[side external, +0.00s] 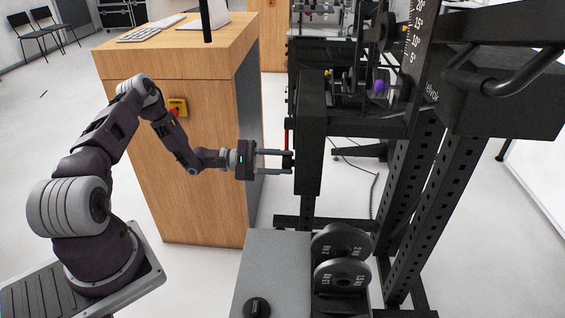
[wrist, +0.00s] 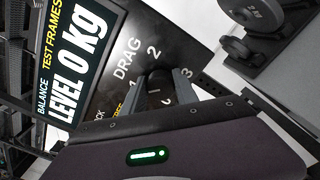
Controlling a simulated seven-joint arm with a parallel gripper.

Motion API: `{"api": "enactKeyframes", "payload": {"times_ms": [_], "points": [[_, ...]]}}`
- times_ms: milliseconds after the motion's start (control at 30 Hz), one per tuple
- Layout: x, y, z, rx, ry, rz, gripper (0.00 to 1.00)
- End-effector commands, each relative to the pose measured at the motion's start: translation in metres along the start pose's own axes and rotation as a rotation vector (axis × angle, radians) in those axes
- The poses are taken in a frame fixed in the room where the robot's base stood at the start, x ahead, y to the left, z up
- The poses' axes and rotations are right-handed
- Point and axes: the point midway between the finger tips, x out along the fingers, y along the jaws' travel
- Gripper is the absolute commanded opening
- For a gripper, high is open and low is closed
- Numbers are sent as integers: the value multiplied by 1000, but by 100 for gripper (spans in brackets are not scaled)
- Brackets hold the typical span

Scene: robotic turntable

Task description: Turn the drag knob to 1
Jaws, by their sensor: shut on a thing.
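The drag knob (wrist: 159,88) is a small black knob on a black panel, below the white word DRAG and among the numbers 1, 2 and 3. My gripper (wrist: 165,86) is shut on it, with one grey finger on each side. A small pale mark shows on the knob, but I cannot tell which number it points to. The 1 is partly hidden by the left finger. In the side external view my gripper (side external: 288,160) reaches right to the panel's left face, and the knob is hard to make out between the fingertips.
The black machine frame (side external: 310,130) stands upright at my gripper. A wooden cabinet (side external: 190,110) with a yellow and red stop button (side external: 177,107) is behind my arm. Weight plates (side external: 341,276) and a grey box (side external: 275,262) with a black knob (side external: 256,307) are lower down.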

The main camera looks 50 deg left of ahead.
Motion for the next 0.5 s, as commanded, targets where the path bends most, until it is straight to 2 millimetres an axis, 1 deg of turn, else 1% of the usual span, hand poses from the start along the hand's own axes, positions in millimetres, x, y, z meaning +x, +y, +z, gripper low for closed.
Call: {"api": "enactKeyframes", "payload": {"times_ms": [333, 367, 400, 467, 500], "points": [[-1, 0, -1, 1, 3, 0, 0], [-1, 0, -1, 1, 3, 0, 37], [-1, 0, -1, 1, 3, 0, 45], [-1, 0, -1, 1, 2, 0, 57], [-1, 0, -1, 1, 2, 0, 57]]}}
